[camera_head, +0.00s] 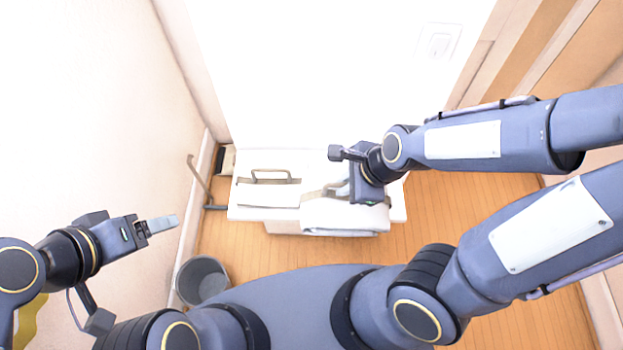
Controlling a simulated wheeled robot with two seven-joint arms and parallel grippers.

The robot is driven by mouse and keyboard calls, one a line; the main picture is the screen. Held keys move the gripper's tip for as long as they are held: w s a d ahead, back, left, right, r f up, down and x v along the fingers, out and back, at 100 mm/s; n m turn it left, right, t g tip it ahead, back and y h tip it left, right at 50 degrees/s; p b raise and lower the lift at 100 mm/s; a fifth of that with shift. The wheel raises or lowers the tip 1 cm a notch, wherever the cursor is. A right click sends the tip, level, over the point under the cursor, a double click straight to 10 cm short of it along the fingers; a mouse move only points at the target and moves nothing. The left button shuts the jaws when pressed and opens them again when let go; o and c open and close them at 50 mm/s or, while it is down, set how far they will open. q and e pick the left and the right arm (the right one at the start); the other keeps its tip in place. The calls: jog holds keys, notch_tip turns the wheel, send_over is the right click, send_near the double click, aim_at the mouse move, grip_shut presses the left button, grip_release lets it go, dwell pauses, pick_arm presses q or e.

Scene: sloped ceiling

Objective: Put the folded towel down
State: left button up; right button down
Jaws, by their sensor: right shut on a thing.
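The folded towel (345,217) is pale grey-white and lies at the right front of a white tabletop (398,206), its front part at the table's front edge. My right gripper (341,190) comes down over the towel's back part and is shut on it. The gripper body hides part of the towel, and I cannot tell whether the towel rests fully on the top. My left gripper (161,224) is off to the left, near the wall, away from the table and apparently empty. Its fingers show edge-on, so their gap is unclear.
A pale flat item with a handle (270,180) takes up the left of the tabletop, beside the towel. A grey bin (202,280) stands on the wooden floor at the lower left. Walls are close behind and left. Floor right of the table (440,215) is clear.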

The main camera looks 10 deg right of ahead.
jog(key=w+d+f+b, duration=0.1)
jog(key=w, duration=0.1)
jog(key=w+d+f+b, duration=0.1)
jog(key=w, duration=0.1)
jog(key=w+d+f+b, duration=0.1)
jog(key=w+f+b, duration=0.1)
jog(key=w, duration=0.1)
jog(key=shift+d, duration=0.1)
jog(key=w+d+f+b, duration=0.2)
jog(key=w+f, duration=0.3)
jog(key=f, duration=0.4)
jog(key=shift+w+d, duration=0.2)
jog(key=shift+r, duration=0.1)
jog(key=shift+b, duration=0.3)
jog(key=c, duration=1.9)
grip_release()
jog(key=shift+f, duration=0.2)
jog(key=o, duration=0.4)
